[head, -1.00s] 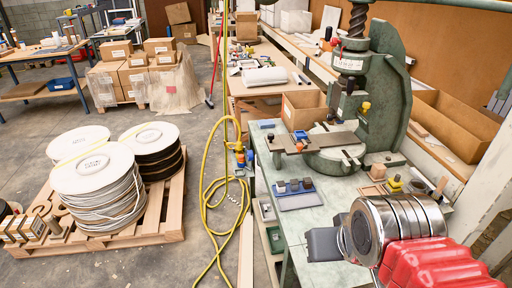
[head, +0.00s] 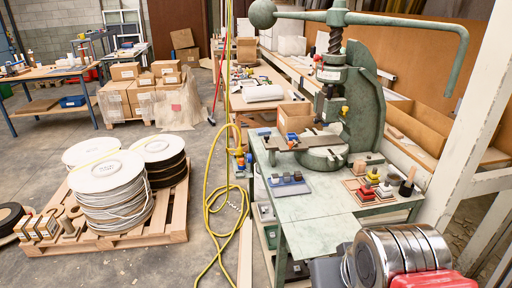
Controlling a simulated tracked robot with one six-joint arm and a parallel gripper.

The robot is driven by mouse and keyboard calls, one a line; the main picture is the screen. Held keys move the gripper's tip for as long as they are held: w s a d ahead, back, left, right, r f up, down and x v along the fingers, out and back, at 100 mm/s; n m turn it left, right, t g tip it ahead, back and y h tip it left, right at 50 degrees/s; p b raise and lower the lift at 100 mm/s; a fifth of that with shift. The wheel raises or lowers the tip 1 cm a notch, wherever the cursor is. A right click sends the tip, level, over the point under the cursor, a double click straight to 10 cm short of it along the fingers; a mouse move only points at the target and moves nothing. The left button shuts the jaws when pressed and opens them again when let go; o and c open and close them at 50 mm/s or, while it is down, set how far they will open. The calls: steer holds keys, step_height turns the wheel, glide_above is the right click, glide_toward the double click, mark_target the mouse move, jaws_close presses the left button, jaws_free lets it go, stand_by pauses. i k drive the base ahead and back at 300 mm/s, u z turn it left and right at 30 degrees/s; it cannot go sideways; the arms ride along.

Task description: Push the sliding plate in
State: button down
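The green fly press (head: 366,110) stands on a pale green bench. A flat grey-brown sliding plate (head: 312,142) lies across its round bed (head: 322,159) under the ram (head: 330,103). The plate sticks out to the left of the bed. A small orange piece (head: 292,144) and a blue piece (head: 263,132) are at its left end. My arm shows only at the bottom right, as silver and red links. My gripper's fingers are not in view, and nothing of mine touches the plate.
The press's handle bar (head: 400,20) with a ball weight (head: 262,13) spans the top. Coloured stamps (head: 373,176) stand at the right. The bench front (head: 320,208) is clear.

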mark_target(274, 143)
steer(key=k, duration=0.2)
steer(key=u, duration=0.3)
steer(key=i, duration=0.55)
steer(key=u, duration=0.75)
steer(key=i, duration=0.7)
steer(key=u, duration=0.4)
steer(key=i, duration=1.85)
steer(key=z, duration=0.4)
